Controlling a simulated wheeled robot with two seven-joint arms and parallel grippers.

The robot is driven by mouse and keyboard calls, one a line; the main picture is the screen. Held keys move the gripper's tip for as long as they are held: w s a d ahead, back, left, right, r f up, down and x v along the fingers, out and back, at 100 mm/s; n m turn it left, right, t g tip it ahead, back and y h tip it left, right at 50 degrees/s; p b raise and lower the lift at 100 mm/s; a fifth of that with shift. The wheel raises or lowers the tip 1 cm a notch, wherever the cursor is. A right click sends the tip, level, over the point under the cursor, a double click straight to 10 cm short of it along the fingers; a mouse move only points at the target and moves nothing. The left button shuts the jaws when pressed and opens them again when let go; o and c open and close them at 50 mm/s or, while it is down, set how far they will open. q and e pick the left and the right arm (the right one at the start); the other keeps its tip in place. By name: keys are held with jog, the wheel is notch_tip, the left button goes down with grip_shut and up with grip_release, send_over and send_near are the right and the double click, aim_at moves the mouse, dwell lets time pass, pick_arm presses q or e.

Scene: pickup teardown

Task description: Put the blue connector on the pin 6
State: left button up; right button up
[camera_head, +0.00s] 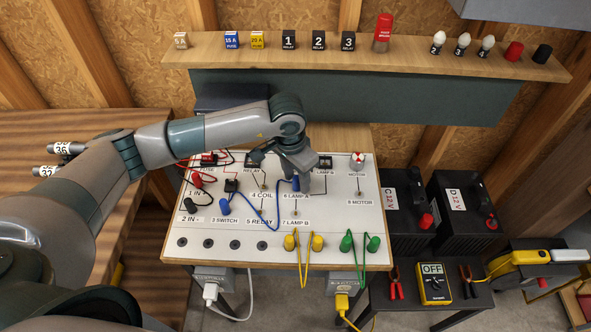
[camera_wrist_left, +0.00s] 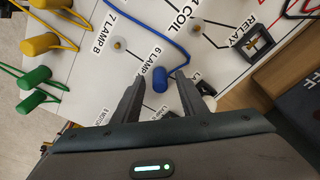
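One blue connector (camera_head: 296,183) stands at the 6 LAMP A spot on the white board (camera_head: 330,230), just above that label. Pin 6 itself is hidden beneath it, so I cannot see how far down it sits. My left gripper (camera_head: 306,181) is over this spot. In the left wrist view the same blue connector (camera_wrist_left: 160,80) lies between the fingertips of my left gripper (camera_wrist_left: 158,84), which are apart with a gap on each side. A blue wire runs from it to another blue connector (camera_head: 224,206) near 3 SWITCH. My right gripper is not in view.
Yellow connectors (camera_head: 290,242) and green connectors (camera_head: 346,243) stand along the board's front edge. Red connectors (camera_head: 197,180) and black ones are at its left. A lamp socket (camera_head: 323,163) and a motor (camera_head: 358,160) are behind. A shelf (camera_head: 220,48) holds fuses, relays and bulbs.

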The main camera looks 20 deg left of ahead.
pick_arm(q)
jog(key=shift+r, duration=0.1)
notch_tip(320, 180, up, 17)
jog(key=s+a+b, duration=0.1)
jog(key=b, duration=0.4)
jog(key=shift+s+b, duration=0.4)
